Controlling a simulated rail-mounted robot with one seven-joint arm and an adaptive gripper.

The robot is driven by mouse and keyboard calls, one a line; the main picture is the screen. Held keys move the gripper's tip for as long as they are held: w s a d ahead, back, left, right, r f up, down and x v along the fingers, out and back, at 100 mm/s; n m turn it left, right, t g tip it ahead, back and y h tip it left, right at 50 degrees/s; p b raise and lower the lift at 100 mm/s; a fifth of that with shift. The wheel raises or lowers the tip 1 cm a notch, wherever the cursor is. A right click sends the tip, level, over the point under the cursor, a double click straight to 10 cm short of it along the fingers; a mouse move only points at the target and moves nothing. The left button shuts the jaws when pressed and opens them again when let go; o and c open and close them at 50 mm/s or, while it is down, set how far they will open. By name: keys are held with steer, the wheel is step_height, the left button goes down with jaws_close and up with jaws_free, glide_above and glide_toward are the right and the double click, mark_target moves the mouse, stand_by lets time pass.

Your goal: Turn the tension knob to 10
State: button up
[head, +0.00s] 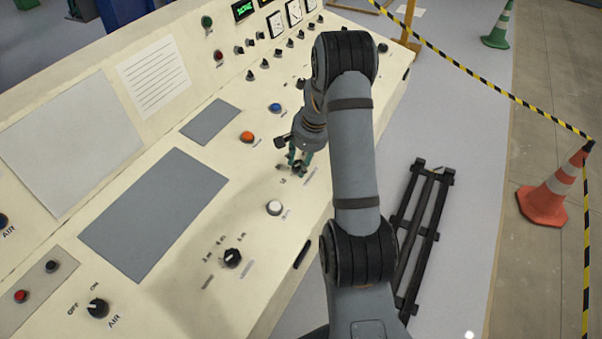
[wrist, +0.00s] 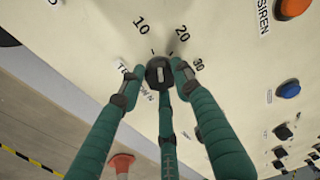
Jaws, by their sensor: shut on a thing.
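The tension knob (wrist: 159,73) is a small dark knob with a pale mark, on the cream console panel. The numbers 10, 20 and 30 are printed around it in the wrist view, with its label partly covered. The pale mark looks about upright in that view, roughly toward the gap between 10 and 20; the exact setting is hard to tell. My gripper (wrist: 157,79) has green fingers shut around the knob. In the head view my gripper (head: 298,160) is at the console, with the knob mostly hidden by its fingers.
On the console are an orange button (head: 247,137), a blue button (head: 275,107), a white button (head: 274,208) and a black selector knob (head: 232,257), all near my arm. A dark metal rack (head: 421,235) stands on the floor. A traffic cone (head: 547,199) and striped tape are at right.

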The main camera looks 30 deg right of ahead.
steer(key=shift+s+a+f+n+b, duration=0.1)
steer(key=shift+f+n+b, duration=0.05)
steer(key=shift+n+b, duration=0.55)
steer(key=shift+a+f+n+b, duration=0.1)
steer(key=shift+n+b, duration=0.5)
steer(key=shift+b, duration=0.15)
steer(key=shift+s, duration=0.1)
steer(key=o, duration=1.1)
steer(key=shift+r, duration=0.15)
steer(key=shift+o, duration=0.2)
steer(key=shift+d, duration=0.1)
steer(key=shift+r, duration=0.2)
steer(key=v, duration=1.1)
steer(key=shift+d+r, duration=0.15)
steer(key=shift+r, duration=0.15)
steer(key=shift+s, duration=0.1)
